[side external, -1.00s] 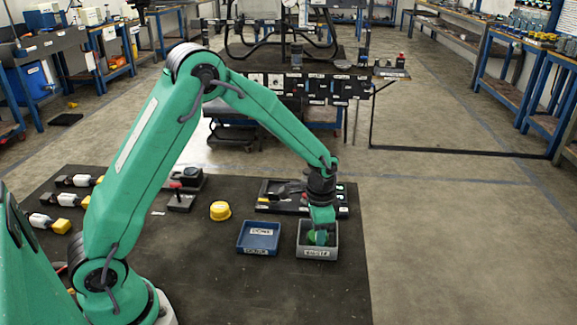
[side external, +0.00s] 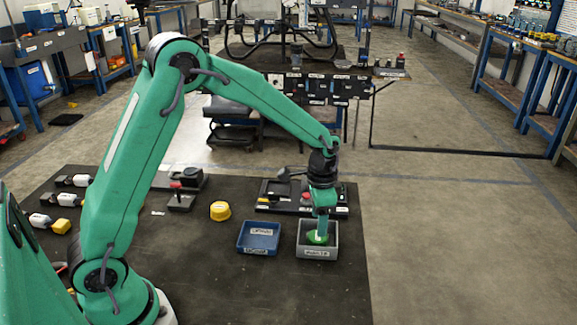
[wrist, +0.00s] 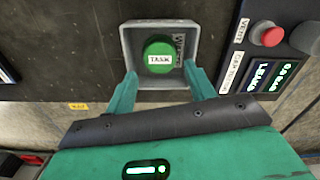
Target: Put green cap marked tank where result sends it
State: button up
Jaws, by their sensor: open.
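The green cap (side external: 317,238) lies inside the grey bin (side external: 303,252), right of the blue bin. In the wrist view the cap (wrist: 158,56) shows its top with a white label reading TASK or TANK, inside the grey bin (wrist: 128,45). My gripper (wrist: 160,75) is open, its two fingers apart at the near side of the bin, with nothing between them. In the side view my gripper (side external: 321,215) stands above the bin and cap.
A blue bin (side external: 242,246) stands left of the grey one. A yellow cap (side external: 220,211) stands free on the dark mat (side external: 215,290). A red button (wrist: 272,37) is on the panel right of the bin. Several white and yellow parts lie at far left.

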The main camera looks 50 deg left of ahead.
aim_at(316, 236)
notch_tip(316, 236, up, 7)
jog(key=shift+r, duration=0.15)
jog(key=shift+s, duration=0.1)
dwell(0.7)
jog(key=s+a+r+n+t, duration=0.3)
jog(key=s+r, duration=0.7)
jog(key=s, duration=0.1)
jog(key=s+a+n+t, duration=0.1)
jog(key=s+n+t, duration=0.1)
jog(key=s, duration=1)
jog(key=shift+s+r+n+t, duration=0.2)
jog(key=shift+r+n+t, duration=0.15)
jog(key=shift+n, duration=0.35)
jog(key=shift+a, duration=0.1)
